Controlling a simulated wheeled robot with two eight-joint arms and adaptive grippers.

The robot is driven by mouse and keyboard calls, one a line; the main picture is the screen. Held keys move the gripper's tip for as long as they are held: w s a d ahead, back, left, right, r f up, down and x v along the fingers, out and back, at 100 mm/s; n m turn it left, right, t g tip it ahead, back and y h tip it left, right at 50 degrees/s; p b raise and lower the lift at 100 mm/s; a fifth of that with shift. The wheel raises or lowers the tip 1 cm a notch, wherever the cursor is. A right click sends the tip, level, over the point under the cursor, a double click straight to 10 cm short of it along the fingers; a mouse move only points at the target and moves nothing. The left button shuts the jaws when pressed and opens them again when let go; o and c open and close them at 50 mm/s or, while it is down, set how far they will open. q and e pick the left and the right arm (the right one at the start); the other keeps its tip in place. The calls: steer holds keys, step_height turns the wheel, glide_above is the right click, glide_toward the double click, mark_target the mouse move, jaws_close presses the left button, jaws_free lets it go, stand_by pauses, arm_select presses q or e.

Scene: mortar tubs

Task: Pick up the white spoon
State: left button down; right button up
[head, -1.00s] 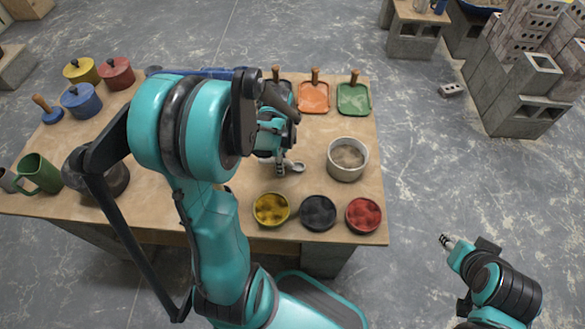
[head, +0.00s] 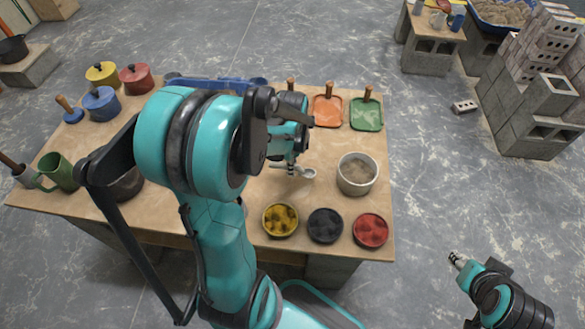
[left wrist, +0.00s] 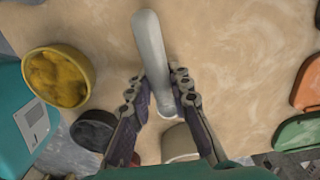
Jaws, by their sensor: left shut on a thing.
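The white spoon (head: 308,173) shows in the head view at the middle right of the table, left of the tub with grey-brown contents. My left gripper (head: 291,167) is shut on it, and the arm hides part of the grip. In the left wrist view the spoon (left wrist: 150,45) lies lengthwise between the two dark fingers of my left gripper (left wrist: 156,90). I cannot tell for sure whether the spoon is clear of the table. My right gripper (head: 456,260) is off the table at the lower right, apart from everything; its fingers are too small to judge.
The grey-brown tub (head: 357,186) stands right of the spoon. Yellow (head: 280,219), black (head: 325,225) and red (head: 370,230) tubs line the near edge. Orange (head: 327,111) and green (head: 366,114) handled trays lie at the back. A green jug (head: 62,172) stands at far left.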

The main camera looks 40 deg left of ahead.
arm_select(q)
steer(key=s+d+r+p, duration=0.3)
steer(key=d+r, duration=0.4)
steer(key=d, duration=0.4)
steer(key=shift+d+r+p, duration=0.15)
steer(key=shift+r+p, duration=0.2)
steer(key=shift+p, duration=0.15)
steer(key=shift+s, duration=0.15)
